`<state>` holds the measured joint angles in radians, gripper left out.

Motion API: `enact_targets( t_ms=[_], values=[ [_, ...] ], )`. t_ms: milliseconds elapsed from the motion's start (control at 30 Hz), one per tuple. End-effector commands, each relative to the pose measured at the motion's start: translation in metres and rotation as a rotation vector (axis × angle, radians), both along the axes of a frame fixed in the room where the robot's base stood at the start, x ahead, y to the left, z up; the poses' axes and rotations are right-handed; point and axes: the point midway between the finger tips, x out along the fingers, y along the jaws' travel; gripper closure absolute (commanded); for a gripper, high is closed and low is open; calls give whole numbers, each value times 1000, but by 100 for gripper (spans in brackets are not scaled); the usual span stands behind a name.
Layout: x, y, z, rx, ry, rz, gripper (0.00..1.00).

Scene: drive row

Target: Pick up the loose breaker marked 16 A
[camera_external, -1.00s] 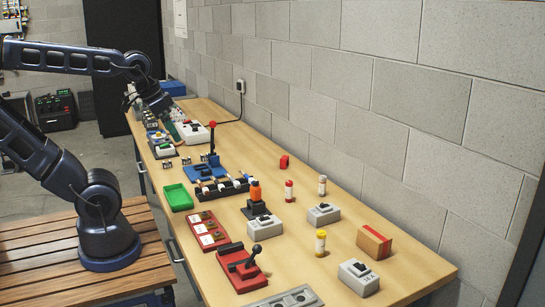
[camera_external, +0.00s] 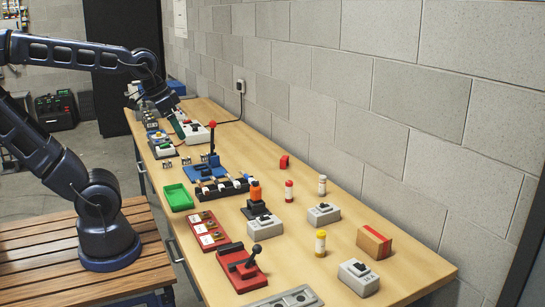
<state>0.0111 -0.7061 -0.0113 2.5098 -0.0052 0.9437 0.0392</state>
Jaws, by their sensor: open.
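Several small black-and-white pieces (camera_external: 185,160) stand in a loose row on the far half of the bench; they may be breakers, but any marking is too small to read. Grey boxes with black switches stand nearer: one at the front right (camera_external: 358,278), with print I cannot read, and one behind it (camera_external: 323,213). I cannot tell which thing is marked 16 A. My gripper (camera_external: 178,128) is open, pointing down over the far end of the bench beside a white box (camera_external: 196,133). Its fingertips are small and partly hidden among the objects there.
A blue fixture with a red-knobbed lever (camera_external: 212,126) stands upright mid-bench. Nearby are a black rack (camera_external: 224,187), a green tray (camera_external: 178,197), an orange-topped device (camera_external: 255,192) and a red lever base (camera_external: 242,266). A block wall bounds the right side. Bare wood lies right of centre.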

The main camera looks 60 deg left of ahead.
Motion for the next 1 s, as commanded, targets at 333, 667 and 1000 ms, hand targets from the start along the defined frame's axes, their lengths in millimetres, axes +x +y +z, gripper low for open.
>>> enact_targets(
  t_ms=[333,667,1000],
  values=[
    [84,-46,4,66,38,-251,20],
    [161,-104,-12,105,62,-504,20],
    [233,-175,-48,115,75,-762,20]
  ],
)
